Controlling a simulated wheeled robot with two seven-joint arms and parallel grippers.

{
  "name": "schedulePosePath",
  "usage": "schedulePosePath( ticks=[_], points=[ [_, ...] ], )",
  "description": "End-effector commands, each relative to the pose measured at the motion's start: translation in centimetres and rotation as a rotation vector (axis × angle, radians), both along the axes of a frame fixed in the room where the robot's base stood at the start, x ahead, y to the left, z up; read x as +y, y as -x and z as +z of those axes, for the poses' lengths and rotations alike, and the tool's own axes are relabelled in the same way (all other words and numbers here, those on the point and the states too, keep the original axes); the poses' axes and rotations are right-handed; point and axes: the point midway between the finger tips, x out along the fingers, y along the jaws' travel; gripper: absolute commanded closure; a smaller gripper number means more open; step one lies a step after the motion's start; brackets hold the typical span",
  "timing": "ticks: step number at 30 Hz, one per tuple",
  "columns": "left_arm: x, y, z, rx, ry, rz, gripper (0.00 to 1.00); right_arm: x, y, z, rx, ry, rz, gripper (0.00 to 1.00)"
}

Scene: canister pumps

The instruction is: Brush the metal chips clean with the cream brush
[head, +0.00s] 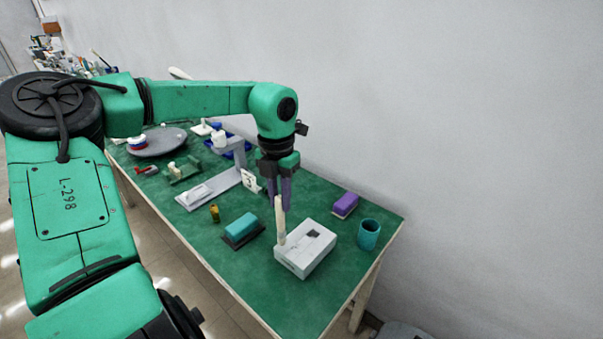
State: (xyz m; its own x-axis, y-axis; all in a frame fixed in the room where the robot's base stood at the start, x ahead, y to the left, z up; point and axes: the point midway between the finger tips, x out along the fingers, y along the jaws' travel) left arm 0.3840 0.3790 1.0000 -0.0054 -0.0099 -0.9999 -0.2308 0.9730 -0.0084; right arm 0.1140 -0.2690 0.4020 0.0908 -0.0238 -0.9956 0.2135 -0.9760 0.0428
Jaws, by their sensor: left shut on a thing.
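My left gripper (279,197) points down over the green table, its purple fingers shut on the upper end of the cream brush (280,222). The brush hangs nearly upright, and its lower end overlaps the left part of the white box (293,262) top. I cannot tell whether it touches. A small dark patch (314,233) shows on the box top, right of the brush. It may be the metal chips, but it is too small to tell. My right gripper is not in view.
A teal block on a dark base (241,227) lies left of the box. A purple-topped block (345,203) and a teal cup (369,235) stand to its right. A grey stand (222,186) and round grey plate (160,146) are farther back. The front table corner is clear.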

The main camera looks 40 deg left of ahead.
Motion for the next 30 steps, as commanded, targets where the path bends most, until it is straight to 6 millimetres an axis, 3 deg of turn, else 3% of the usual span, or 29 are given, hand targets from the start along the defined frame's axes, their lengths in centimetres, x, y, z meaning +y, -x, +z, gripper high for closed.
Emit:
schedulePosePath(
  ticks=[1, 5, 12, 18, 30],
  points=[
    [0.1, -0.1, 1.7, -0.006, -0.001, 0.001, 1.0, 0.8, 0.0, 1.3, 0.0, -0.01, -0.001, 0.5],
    [0.4, 0.0, 3.5, -0.006, 0.0, 0.0, 1.0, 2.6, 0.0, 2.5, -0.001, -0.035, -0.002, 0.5],
    [0.8, 0.1, 6.4, -0.005, -0.001, 0.001, 1.0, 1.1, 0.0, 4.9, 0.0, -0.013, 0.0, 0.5],
    [1.0, 0.2, 6.8, -0.004, -0.001, 0.002, 1.0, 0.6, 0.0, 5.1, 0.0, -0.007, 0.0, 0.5],
    [0.9, 0.2, 6.7, -0.005, -0.001, 0.001, 1.0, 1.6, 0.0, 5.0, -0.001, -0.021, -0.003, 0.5]
  ],
)
